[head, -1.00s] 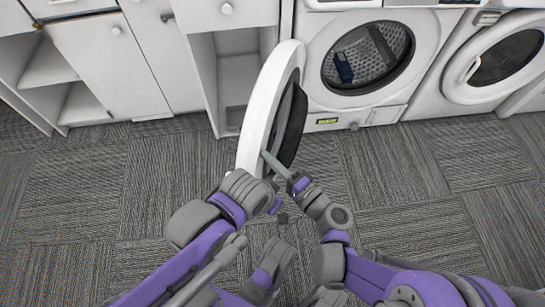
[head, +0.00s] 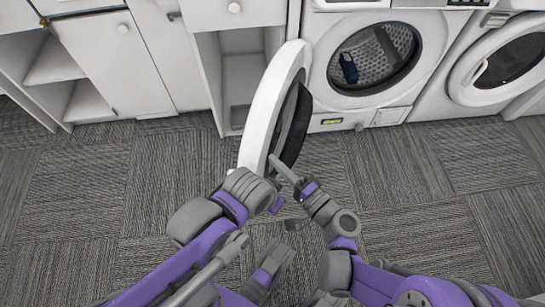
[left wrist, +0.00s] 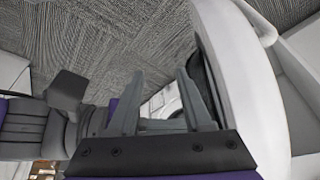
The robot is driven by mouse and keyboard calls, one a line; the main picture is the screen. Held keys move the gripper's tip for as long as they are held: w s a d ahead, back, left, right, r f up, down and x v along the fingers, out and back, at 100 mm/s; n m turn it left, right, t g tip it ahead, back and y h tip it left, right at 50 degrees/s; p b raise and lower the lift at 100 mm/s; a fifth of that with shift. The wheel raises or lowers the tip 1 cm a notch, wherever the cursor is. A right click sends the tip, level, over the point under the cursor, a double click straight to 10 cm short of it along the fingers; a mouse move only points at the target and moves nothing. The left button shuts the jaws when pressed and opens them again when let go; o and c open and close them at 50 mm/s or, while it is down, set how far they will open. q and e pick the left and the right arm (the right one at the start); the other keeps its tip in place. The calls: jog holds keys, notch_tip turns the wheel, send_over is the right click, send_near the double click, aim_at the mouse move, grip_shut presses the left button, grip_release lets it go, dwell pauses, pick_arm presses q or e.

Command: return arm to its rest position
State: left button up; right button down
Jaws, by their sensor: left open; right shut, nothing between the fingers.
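My right gripper (head: 272,158) is shut and empty, its grey fingers pointing up and left in front of the open washer door. From the head view I cannot tell whether its tips touch the door. My left gripper is mostly hidden behind its own wrist in the head view, by the lower edge of the door. In the left wrist view my left gripper (left wrist: 160,74) is open, with nothing between its fingers. The white round washer door (head: 262,108) stands open beside both grippers. It also fills the right of the left wrist view (left wrist: 243,85).
The open washer (head: 322,80) has a dark blue item (head: 348,68) in its drum. Another front-loading machine (head: 463,80) stands to its right. White cabinets (head: 112,65) line the back left. The carpet tile floor (head: 420,165) is clear on both sides.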

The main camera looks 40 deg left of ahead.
pick_arm(q)
jog(key=shift+r, duration=0.25)
pick_arm(e)
jog(key=s+d, duration=0.1)
jog(key=d, duration=0.7)
jog(key=shift+s+d, duration=0.3)
jog(key=shift+d, duration=0.05)
jog(key=s+d+f+n+t+h+p, duration=0.1)
jog(key=s+d+h, duration=0.2)
jog(key=d+h, duration=0.95)
jog(key=s+d+f+n+h, duration=0.15)
jog(key=d+h, duration=0.45)
jog(key=d, duration=1.3)
pick_arm(q)
notch_tip(320, 180, up, 26)
jog(key=w+t+p, duration=0.1)
jog(key=p, duration=2.1)
pick_arm(e)
notch_tip(320, 180, up, 25)
jog(key=t, duration=0.1)
jog(key=shift+w+a+r+y, duration=0.15)
jog(key=shift+w+a+y, duration=0.05)
jog(key=shift+w+y, duration=0.15)
